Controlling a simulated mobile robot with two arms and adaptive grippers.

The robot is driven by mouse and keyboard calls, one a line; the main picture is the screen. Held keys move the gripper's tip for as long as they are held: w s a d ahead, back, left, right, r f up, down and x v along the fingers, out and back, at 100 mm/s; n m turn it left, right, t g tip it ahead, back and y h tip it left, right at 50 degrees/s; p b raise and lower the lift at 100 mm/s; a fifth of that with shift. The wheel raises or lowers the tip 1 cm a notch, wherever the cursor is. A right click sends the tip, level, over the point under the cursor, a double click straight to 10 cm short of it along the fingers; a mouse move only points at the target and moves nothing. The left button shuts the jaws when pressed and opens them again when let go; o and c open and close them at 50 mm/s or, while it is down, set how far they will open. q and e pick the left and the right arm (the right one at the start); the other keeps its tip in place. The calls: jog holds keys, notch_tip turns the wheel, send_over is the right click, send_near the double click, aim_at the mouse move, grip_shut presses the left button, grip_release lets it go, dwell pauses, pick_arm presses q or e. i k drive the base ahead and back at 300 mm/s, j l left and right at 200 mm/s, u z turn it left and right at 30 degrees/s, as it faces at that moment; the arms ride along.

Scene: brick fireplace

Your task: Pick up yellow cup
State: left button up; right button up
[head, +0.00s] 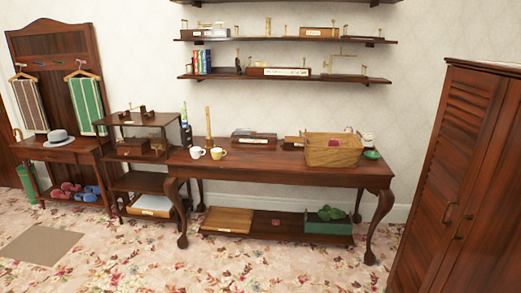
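The yellow cup (218,153) stands upright on the long dark wooden table (264,165), toward its left end. A white cup (196,152) stands close beside it on the left. Neither of my grippers is in the head view, so nothing of mine is near the cup.
A wooden crate (333,152) and a dark box (254,139) stand on the same table. A tiered stand (137,184) adjoins its left end. A tall cabinet (455,180) is at the right. Carpeted floor (200,272) in front of the table looks free.

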aim_at(216, 153)
jog(key=i+u, duration=0.2)
jog(key=i, duration=0.45)
jog(key=i+l+u, duration=0.15)
jog(key=i, duration=0.45)
jog(key=i+l+u, duration=0.2)
jog(key=i, duration=0.45)
jog(key=j, duration=0.1)
